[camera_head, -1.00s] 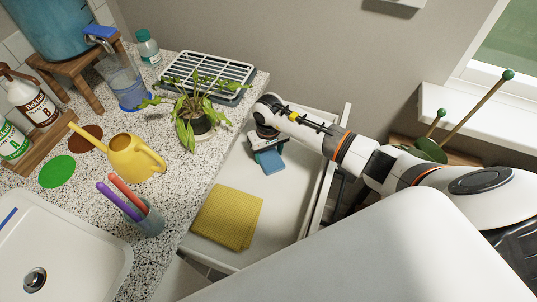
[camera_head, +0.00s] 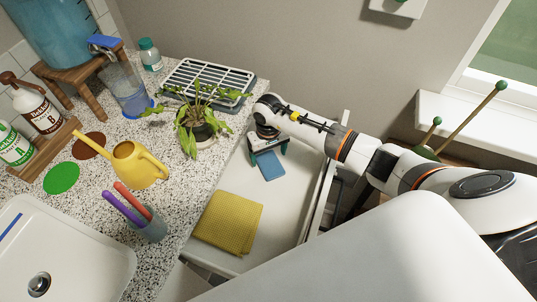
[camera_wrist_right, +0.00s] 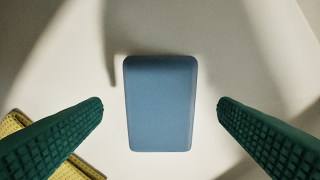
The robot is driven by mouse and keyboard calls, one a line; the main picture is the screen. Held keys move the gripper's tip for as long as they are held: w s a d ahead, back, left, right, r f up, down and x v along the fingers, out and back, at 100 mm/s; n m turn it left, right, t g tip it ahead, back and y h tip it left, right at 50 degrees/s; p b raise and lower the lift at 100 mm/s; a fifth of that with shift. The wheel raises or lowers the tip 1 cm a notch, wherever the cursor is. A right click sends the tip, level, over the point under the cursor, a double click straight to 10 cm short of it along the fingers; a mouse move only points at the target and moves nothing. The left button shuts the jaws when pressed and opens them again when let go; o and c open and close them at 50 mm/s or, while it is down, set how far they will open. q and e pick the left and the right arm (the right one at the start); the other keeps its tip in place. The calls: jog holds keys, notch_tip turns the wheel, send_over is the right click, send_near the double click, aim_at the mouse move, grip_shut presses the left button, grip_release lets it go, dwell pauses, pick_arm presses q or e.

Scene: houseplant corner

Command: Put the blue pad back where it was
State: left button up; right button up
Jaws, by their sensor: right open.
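The blue pad (camera_head: 269,166) lies flat on the pale floor of the open drawer (camera_head: 288,205), near its far end. My right gripper (camera_head: 268,152) is over the pad, pointing down, with its dark green fingers spread apart. In the right wrist view the pad (camera_wrist_right: 160,105) lies between the two fingers in the picture, with a clear gap on each side. The arm hides a little of the drawer's far end. My left gripper is not in view.
A folded yellow cloth (camera_head: 228,222) lies in the drawer's near part. On the counter left of the drawer stand a potted plant (camera_head: 200,130), a white rack (camera_head: 208,78), a yellow watering can (camera_head: 136,165) and a cup of pens (camera_head: 152,228). The drawer floor between cloth and pad is clear.

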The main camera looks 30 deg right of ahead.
aim_at(269, 161)
notch_tip(269, 161, up, 10)
jog(key=p, duration=0.4)
jog(key=shift+f, duration=0.25)
